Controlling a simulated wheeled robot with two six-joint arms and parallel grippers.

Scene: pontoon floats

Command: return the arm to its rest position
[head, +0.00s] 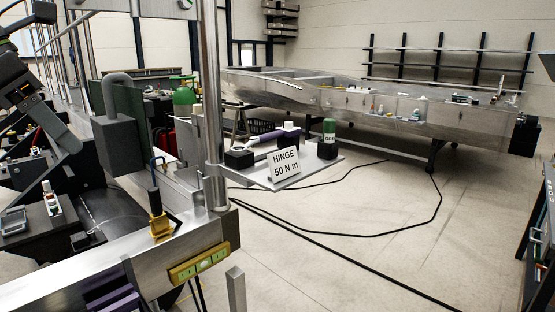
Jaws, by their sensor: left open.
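My left arm comes in at the upper left of the head view. My left gripper (58,132) is open, its grey fingers pointing down and to the right, with nothing seen between them. It hangs above a dark bench area at the left, apart from the metal post. My right gripper is not in view.
A metal post (211,110) stands right of the left arm. Black cables cross the open floor.

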